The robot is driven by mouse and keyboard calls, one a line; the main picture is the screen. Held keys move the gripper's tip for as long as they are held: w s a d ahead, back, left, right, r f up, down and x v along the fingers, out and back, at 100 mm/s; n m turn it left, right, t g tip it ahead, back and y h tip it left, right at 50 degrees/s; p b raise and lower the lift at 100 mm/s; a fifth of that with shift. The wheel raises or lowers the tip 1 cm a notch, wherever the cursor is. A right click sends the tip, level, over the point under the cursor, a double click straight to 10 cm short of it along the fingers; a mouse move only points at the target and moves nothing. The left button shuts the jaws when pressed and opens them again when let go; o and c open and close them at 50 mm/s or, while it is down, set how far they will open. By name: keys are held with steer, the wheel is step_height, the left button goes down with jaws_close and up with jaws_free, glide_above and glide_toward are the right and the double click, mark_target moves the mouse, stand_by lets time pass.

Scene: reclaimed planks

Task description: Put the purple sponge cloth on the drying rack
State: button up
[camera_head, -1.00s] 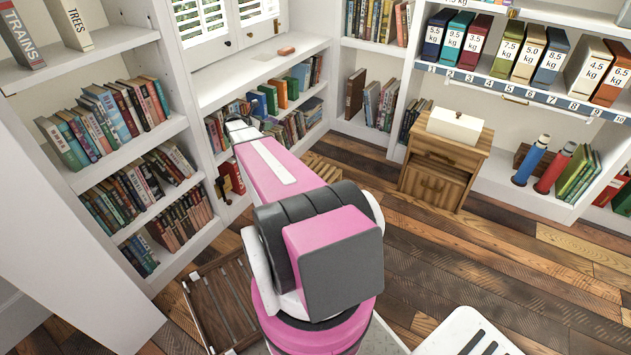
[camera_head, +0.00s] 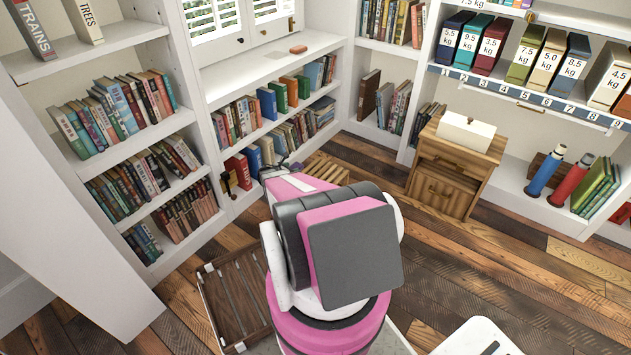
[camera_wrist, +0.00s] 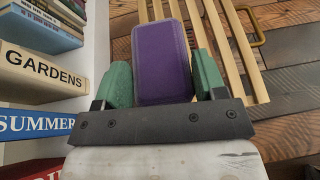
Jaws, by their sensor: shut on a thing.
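The purple sponge cloth (camera_wrist: 161,62) is a rounded purple block in the wrist view. My gripper (camera_wrist: 163,75) is shut on it, with one green finger along each side. A pale wooden slatted rack (camera_wrist: 232,45), which looks like the drying rack, lies behind and beside the cloth. The cloth overlaps the rack's left part in this view; I cannot tell whether they touch. In the head view the rack (camera_head: 326,171) stands on the floor by the bookcase. My gripper (camera_head: 281,166) is just left of it there, largely behind my arm, and I cannot make out the cloth.
Books (camera_wrist: 40,70) on the low shelf are close to my gripper's left. A wooden cabinet (camera_head: 446,180) stands to the right of the rack. A dark slatted wooden piece (camera_head: 237,300) lies on the floor at lower left. Plank floor is open between rack and cabinet.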

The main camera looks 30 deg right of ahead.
steer(key=s+d+f, duration=0.1)
steer(key=d+f, duration=0.1)
steer(key=d, duration=0.1)
steer(key=s+d+f, duration=0.1)
steer(key=d+f, duration=0.1)
steer(key=d, duration=0.1)
steer(key=s+d+f, duration=0.1)
steer(key=d+f, duration=0.1)
steer(key=d, duration=0.2)
steer(key=shift+f, duration=2.15)
steer(key=shift+f, duration=0.15)
steer(key=o, duration=0.9)
steer(key=shift+o, duration=0.2)
